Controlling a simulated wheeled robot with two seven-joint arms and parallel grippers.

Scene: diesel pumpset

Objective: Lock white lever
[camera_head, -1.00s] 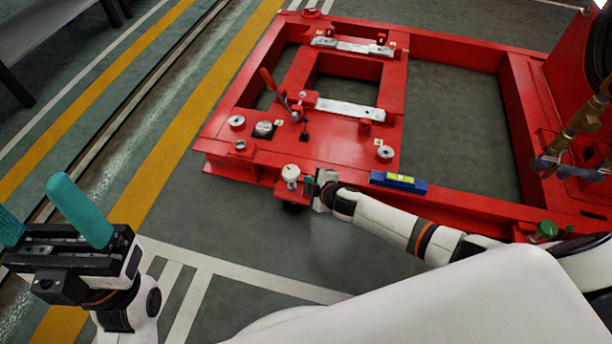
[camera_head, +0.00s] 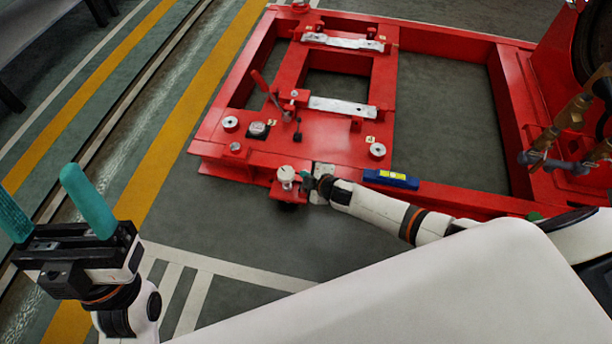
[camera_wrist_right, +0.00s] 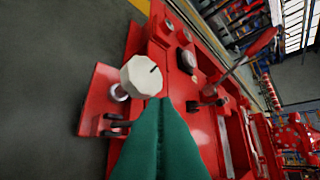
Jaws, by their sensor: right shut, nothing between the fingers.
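The white lever shows as a faceted white knob (camera_head: 286,173) on a short metal stem at the near edge of the red frame. It is large in the right wrist view (camera_wrist_right: 142,75), with a thin dark mark on its face. It stands over a small red bracket (camera_wrist_right: 103,98). My right gripper (camera_head: 305,179) is just right of the knob in the head view. Its teal fingers (camera_wrist_right: 160,103) are shut and empty, tips close beside the knob's lower edge; I cannot tell if they touch. My left gripper (camera_head: 40,183) is open and empty, over the floor at left.
The red frame (camera_head: 335,145) carries a red-handled lever (camera_head: 262,84), several round fittings and a blue spirit level (camera_head: 391,179) right of my right gripper. Pipe fittings (camera_head: 550,140) stand at far right.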

